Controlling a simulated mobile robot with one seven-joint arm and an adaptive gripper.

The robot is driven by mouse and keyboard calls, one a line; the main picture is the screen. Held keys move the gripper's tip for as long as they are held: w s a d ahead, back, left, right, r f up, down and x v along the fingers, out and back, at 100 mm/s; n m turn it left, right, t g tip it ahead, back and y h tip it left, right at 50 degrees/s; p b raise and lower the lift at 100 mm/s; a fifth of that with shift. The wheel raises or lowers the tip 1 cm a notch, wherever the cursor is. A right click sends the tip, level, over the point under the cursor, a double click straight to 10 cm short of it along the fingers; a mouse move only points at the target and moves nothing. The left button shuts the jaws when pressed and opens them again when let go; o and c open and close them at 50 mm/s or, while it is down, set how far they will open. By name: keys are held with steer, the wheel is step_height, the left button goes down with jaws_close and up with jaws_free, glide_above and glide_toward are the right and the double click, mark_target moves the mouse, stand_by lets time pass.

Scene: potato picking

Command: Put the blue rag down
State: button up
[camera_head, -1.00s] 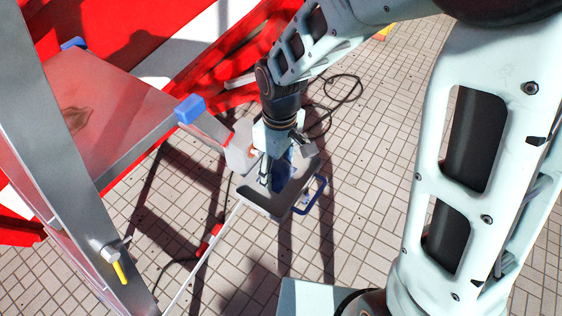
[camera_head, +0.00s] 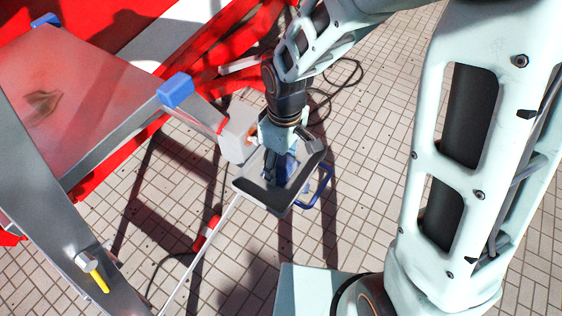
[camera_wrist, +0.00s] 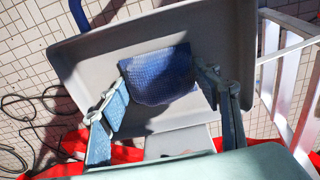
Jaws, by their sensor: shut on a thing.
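My gripper (camera_wrist: 165,90) is shut on the blue rag (camera_wrist: 158,76), which spans the space between the two fingers in the wrist view. The rag is textured and hangs slightly folded over a grey tray (camera_wrist: 92,58). In the head view my gripper (camera_head: 278,166) points down into the tray (camera_head: 262,196), and the rag (camera_head: 289,168) is mostly hidden behind the fingers. I cannot tell whether the rag touches the tray floor.
The tray has a blue handle (camera_head: 322,186) on its right. A metal-edged table (camera_head: 85,75) with blue corner caps stands at left, beside red framework (camera_head: 225,60). A black cable (camera_head: 345,75) lies on the tiled floor. Open floor lies right of the tray.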

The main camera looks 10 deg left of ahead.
mark_target(283, 163)
steer(key=shift+f, duration=0.15)
steer(key=o, duration=1.6)
steer(key=shift+c, duration=0.2)
step_height(283, 163, up, 12)
steer(key=p, duration=0.1)
steer(key=shift+d+r, duration=0.2)
